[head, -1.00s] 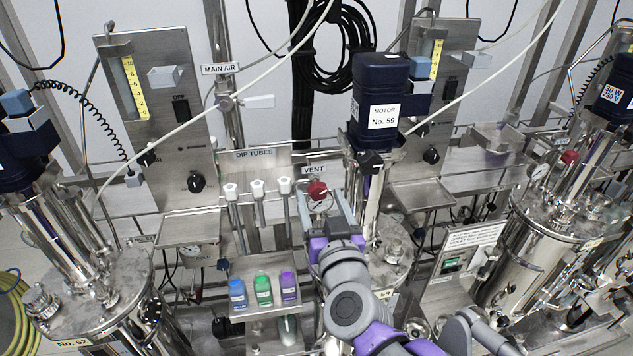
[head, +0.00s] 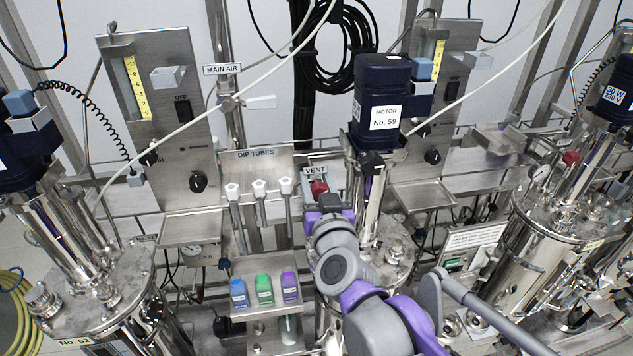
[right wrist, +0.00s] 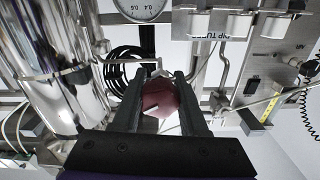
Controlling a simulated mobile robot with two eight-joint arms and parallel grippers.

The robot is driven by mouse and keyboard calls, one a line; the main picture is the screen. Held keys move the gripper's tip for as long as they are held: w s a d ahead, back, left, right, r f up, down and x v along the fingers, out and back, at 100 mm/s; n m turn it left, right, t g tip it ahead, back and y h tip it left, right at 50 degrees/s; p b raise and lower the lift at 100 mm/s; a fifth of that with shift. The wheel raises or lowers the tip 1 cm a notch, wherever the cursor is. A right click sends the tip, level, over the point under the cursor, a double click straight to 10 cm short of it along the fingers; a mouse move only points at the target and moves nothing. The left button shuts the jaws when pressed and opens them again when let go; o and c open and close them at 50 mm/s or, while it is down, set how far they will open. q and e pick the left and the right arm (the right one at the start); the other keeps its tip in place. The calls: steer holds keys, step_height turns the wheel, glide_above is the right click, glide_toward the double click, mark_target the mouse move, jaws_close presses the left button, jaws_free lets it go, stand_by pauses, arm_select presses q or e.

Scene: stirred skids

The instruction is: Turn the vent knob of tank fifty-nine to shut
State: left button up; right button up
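The red vent knob (head: 319,188) sits just below the VENT label (head: 315,171), left of the dark blue motor marked No. 59 (head: 382,105). My right gripper (head: 328,186) is at the knob, with its wrist in front of and below it. In the right wrist view the two dark fingers of my right gripper (right wrist: 159,82) stand apart, with the red knob (right wrist: 159,98) showing between them. The knob fills most of the gap; whether the fingers touch it I cannot tell. The fingers hide its sides. My left gripper is not in view.
White-capped dip tubes (head: 259,188) stand left of the knob. A small shelf (head: 262,312) below holds blue, green and purple bottles. A round gauge (right wrist: 143,8) shows in the right wrist view. Tank 62 (head: 110,295) is at lower left.

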jaws_close()
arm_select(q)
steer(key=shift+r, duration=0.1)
arm_select(e)
steer(key=shift+m, duration=0.3)
steer(key=m+p, duration=0.1)
steer(key=m, duration=0.4)
steer(key=m+p, duration=0.2)
steer(key=m, duration=0.3)
steer(key=shift+m, duration=0.4)
steer(key=m+p, duration=0.2)
steer(key=m, duration=0.4)
steer(key=m+p, duration=0.1)
steer(key=m, duration=0.2)
steer(key=shift+m, duration=0.4)
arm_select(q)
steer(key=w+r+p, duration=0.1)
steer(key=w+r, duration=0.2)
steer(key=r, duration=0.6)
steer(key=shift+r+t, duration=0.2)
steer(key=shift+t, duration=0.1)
arm_select(e)
steer(key=shift+m, duration=1.5)
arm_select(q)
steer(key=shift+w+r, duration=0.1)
